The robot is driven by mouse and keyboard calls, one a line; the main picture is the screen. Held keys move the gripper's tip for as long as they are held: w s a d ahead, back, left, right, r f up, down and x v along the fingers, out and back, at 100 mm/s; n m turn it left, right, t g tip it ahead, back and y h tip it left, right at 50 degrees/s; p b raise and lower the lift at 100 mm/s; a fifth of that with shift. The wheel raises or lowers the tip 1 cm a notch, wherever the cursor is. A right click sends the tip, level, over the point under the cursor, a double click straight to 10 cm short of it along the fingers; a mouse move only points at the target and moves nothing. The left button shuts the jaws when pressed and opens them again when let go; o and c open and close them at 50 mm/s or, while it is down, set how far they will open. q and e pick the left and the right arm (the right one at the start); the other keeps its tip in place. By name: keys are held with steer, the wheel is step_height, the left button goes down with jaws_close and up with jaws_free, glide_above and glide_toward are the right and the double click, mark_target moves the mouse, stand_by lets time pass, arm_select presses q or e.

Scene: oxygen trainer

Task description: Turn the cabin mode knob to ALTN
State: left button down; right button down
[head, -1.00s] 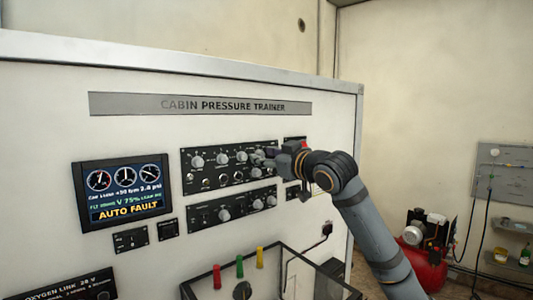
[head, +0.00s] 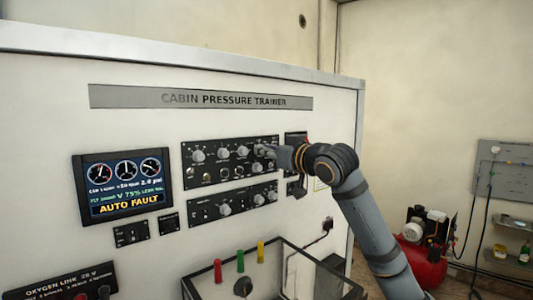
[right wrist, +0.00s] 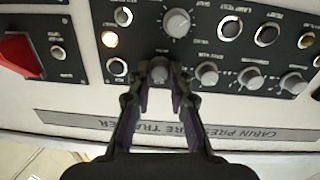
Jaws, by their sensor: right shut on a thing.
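The cabin mode knob (right wrist: 160,70) appears to be the grey knob between my right fingertips in the right wrist view, at the right end of the upper knob row. My right gripper (right wrist: 159,78) is shut on it; it also shows at the panel in the head view (head: 268,152). The fingers hide much of the knob, and its label and pointer setting cannot be read. The upper control panel (head: 213,168) carries several knobs and toggles. The display (head: 124,185) reads AUTO FAULT in yellow. My left gripper is not in view.
A lower knob panel (head: 235,205) is below. An open-topped box (head: 275,262) with red, green and yellow posts stands in front. A red compressor (head: 424,262) is at the right.

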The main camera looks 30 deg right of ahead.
steer(key=shift+m+b, duration=1.15)
steer(key=shift+m, duration=2.35)
steer(key=c, duration=1.2)
jaws_free()
steer(key=shift+s, duration=0.1)
